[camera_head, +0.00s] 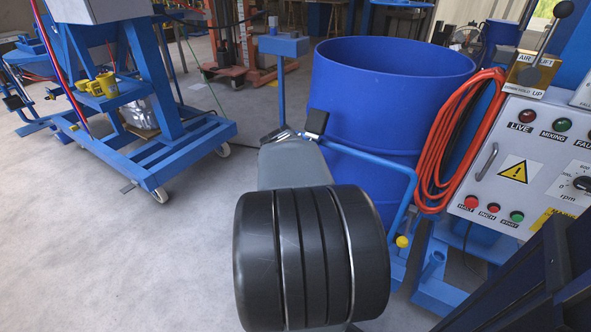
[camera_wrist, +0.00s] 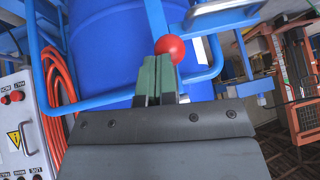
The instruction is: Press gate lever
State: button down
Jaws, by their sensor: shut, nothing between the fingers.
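The gate lever's red ball knob (camera_wrist: 170,47) sits on a blue rod (camera_wrist: 155,16) in the wrist view. My gripper (camera_wrist: 158,58) is shut and empty, its two green-grey fingers side by side. The fingertips are right at the knob and overlap its lower left edge in the picture; I cannot tell whether they touch it. In the head view the knob is not visible, and my arm covers much of that area. The blue gate bar (camera_head: 362,155) runs across the front of the blue drum (camera_head: 385,85).
A control panel (camera_head: 525,165) and coiled orange hose (camera_head: 450,140) stand right of the drum. The gate bar has a yellow knob (camera_head: 402,241). A blue wheeled frame (camera_head: 150,160) stands at left. The grey floor (camera_head: 90,260) between is open.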

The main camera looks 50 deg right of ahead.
dwell(0.4)
jog(key=s+a+f+p+v, duration=0.1)
jog(key=p+v, duration=0.4)
jog(key=v, duration=0.7)
jog(key=shift+s+a+r, duration=0.15)
jog(key=shift+s+a, duration=0.2)
jog(key=shift+s, duration=0.05)
